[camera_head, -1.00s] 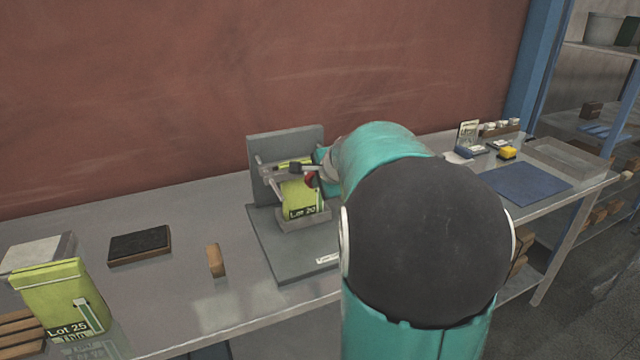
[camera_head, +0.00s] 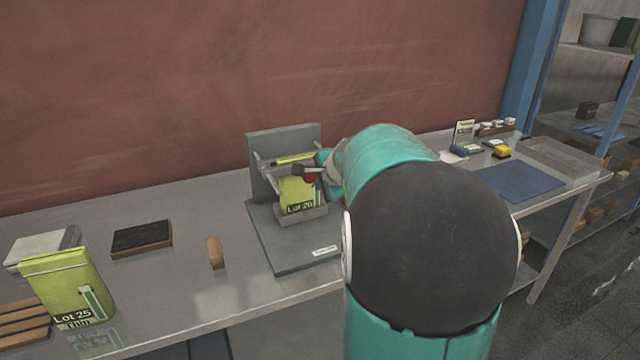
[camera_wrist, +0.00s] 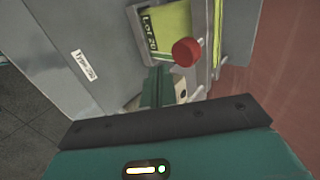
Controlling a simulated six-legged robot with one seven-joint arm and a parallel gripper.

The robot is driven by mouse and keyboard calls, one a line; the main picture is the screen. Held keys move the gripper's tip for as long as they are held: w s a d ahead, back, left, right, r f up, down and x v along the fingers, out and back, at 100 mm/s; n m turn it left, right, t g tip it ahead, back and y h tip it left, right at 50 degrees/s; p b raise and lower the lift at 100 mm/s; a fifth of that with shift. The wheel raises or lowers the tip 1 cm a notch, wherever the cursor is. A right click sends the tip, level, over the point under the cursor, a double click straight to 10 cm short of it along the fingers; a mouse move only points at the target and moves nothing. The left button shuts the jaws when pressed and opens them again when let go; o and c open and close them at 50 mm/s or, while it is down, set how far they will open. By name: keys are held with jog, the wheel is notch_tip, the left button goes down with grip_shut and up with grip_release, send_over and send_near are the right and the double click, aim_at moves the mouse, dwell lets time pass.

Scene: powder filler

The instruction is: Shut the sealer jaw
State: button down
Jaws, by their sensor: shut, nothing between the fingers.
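The sealer has a grey base and back plate (camera_head: 263,150), with thin rods reaching forward from the plate. A yellow-green pouch marked Lot 20 (camera_head: 296,192) stands in its small grey holder. The jaw's dark handle with a red knob (camera_head: 311,179) is in front of the pouch's upper part. How far the jaw stands from the back plate is hard to tell. My gripper (camera_head: 325,163) is shut and empty, close to the right of the knob. In the wrist view the red knob (camera_wrist: 186,52) is just beyond my fingertips (camera_wrist: 165,80); contact cannot be told.
A Lot 25 pouch (camera_head: 67,287), a black pad (camera_head: 142,237) and a small wooden block (camera_head: 215,252) are on the bench at left. A blue mat (camera_head: 520,182) and a grey tray (camera_head: 562,158) lie at right. My arm hides the bench's middle right.

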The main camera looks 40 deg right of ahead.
jog(key=v, duration=0.9)
jog(key=shift+s+r, duration=0.2)
jog(key=shift+s, duration=0.1)
jog(key=shift+a, duration=0.1)
jog(key=s+a+f+n+g+y, duration=0.1)
jog(key=s+a+n, duration=0.2)
jog(key=a+n, duration=0.55)
jog(key=s+a+f+n+g+y, duration=0.1)
jog(key=s+a+f+n+y, duration=0.15)
jog(key=a, duration=1.05)
jog(key=s+a+f+n+g, duration=0.1)
jog(key=s+a+f+n, duration=0.3)
jog(key=s+a+n, duration=0.5)
jog(key=shift+s+f+n+h, duration=0.25)
jog(key=shift+s+n+h, duration=0.2)
jog(key=shift+s+n, duration=0.2)
